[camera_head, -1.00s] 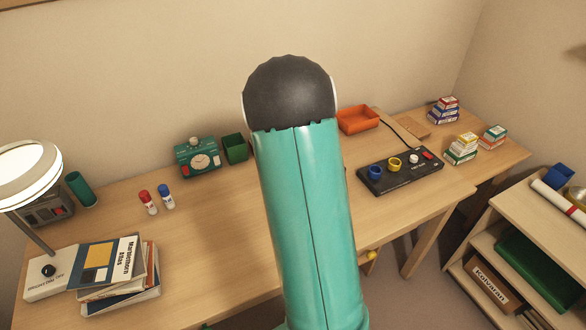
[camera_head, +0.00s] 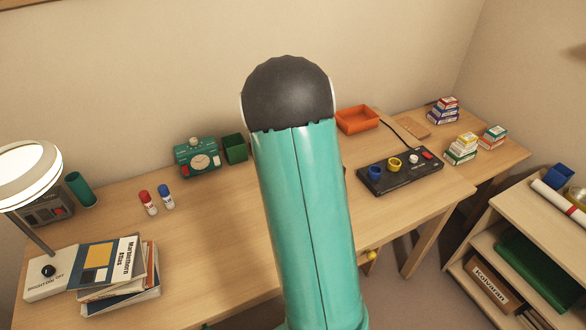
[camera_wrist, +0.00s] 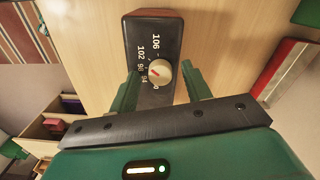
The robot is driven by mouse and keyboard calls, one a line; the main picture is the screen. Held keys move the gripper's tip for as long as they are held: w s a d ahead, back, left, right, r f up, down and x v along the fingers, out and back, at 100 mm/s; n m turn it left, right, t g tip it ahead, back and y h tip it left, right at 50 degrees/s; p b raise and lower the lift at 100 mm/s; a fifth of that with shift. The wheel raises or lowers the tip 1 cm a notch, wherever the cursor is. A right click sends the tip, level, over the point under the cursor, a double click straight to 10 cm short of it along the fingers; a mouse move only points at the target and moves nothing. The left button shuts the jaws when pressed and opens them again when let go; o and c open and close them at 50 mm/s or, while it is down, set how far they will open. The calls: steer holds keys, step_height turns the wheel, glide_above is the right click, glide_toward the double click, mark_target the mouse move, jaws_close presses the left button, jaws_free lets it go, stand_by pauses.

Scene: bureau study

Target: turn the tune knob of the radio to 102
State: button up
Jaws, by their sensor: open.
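The radio shows in the wrist view as a dark box (camera_wrist: 168,40) with a reddish-brown end, on pale wood. Its tune knob (camera_wrist: 160,72) is a small whitish dial with a red pointer mark. Printed numbers including 94, 102 and 106 curve around its left side. The red mark seems to lie on the knob's left side, near the lower numbers; the exact reading is too small to tell. My gripper (camera_wrist: 162,84) is open, with one green finger on each side of the knob. I cannot tell whether they touch it. In the head view my arm hides gripper and radio.
On the desk (camera_head: 225,235) stand a green dial device (camera_head: 197,158), a green box (camera_head: 234,149), red and blue bottles, books (camera_head: 110,268) and a lamp (camera_head: 28,165). Right of my arm are a black control panel (camera_head: 400,172), an orange tray (camera_head: 357,119) and stacked small boxes (camera_head: 462,149).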

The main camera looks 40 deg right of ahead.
step_height(320, 180, up, 14)
stand_by(0.5)
steer(key=shift+a, duration=0.1)
steer(key=s+a+r+n+t, duration=0.1)
steer(key=s+a+r+n, duration=0.25)
steer(key=a, duration=0.55)
steer(key=s+a+r+n+t, duration=0.2)
steer(key=a+r+n, duration=0.25)
steer(key=a, duration=0.45)
steer(key=s+a+f+n+t, duration=0.2)
steer(key=s+a+n, duration=0.8)
steer(key=a, duration=0.3)
steer(key=shift+s+t, duration=0.3)
steer(key=shift+s, duration=0.55)
